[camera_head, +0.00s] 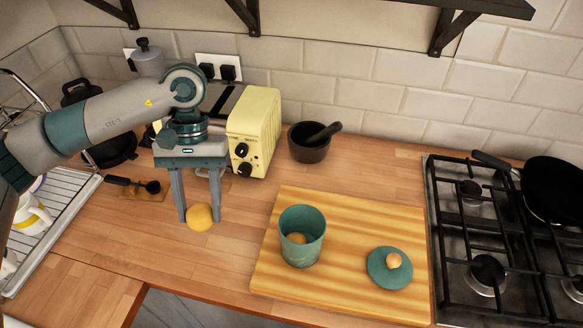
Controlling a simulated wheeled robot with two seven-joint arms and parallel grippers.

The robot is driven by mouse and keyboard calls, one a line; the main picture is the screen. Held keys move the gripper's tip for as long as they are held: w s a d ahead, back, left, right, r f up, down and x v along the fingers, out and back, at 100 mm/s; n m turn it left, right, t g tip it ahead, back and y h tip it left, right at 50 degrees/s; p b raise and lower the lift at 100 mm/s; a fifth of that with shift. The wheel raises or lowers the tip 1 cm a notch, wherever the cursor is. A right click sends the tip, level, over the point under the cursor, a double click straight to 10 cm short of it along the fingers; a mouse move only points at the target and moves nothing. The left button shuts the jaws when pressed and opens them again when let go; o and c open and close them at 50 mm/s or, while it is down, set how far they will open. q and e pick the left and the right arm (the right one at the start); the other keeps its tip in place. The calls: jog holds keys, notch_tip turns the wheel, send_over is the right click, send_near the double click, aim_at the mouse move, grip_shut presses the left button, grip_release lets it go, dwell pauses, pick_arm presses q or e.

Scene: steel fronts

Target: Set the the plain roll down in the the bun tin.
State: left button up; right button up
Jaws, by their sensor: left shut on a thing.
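My left gripper (200,214) points down over the wooden counter, left of the cutting board. It is shut on the plain roll (199,220), a small round golden bun between its fingertips. The roll is at or just above the counter; I cannot tell whether it touches. The bun tin (302,248) is a teal open-topped canister standing upright on the board, right of the gripper. A tan round thing (297,238) shows inside it. A teal lid (388,275) with a tan knob lies on the board beside the tin. My right gripper is not in view.
A yellow toaster (255,125) stands behind and right of the gripper. A dark mortar with pestle (309,150) is behind the cutting board (350,220). A gas hob (485,240) with a pan is at right, a dish rack (60,215) at left. Counter between roll and board is clear.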

pick_arm(q)
jog(key=d+r+n+t+h+b, duration=0.1)
jog(key=d+r+n+h+b, duration=0.1)
jog(key=d+r+n, duration=0.3)
jog(key=d+r+n+t+h+b, duration=0.2)
jog(key=d+r+n+b, duration=0.2)
jog(key=d+n, duration=0.6)
jog(key=shift+d+r+n+h+b, duration=0.35)
jog(key=shift+d+r, duration=0.9)
jog(key=shift+d, duration=0.45)
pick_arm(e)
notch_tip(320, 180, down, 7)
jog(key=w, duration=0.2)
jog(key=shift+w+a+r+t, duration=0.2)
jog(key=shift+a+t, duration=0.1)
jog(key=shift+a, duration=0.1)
pick_arm(q)
jog(key=shift+f, duration=0.1)
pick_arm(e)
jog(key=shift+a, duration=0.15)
pick_arm(q)
jog(key=shift+f, duration=0.1)
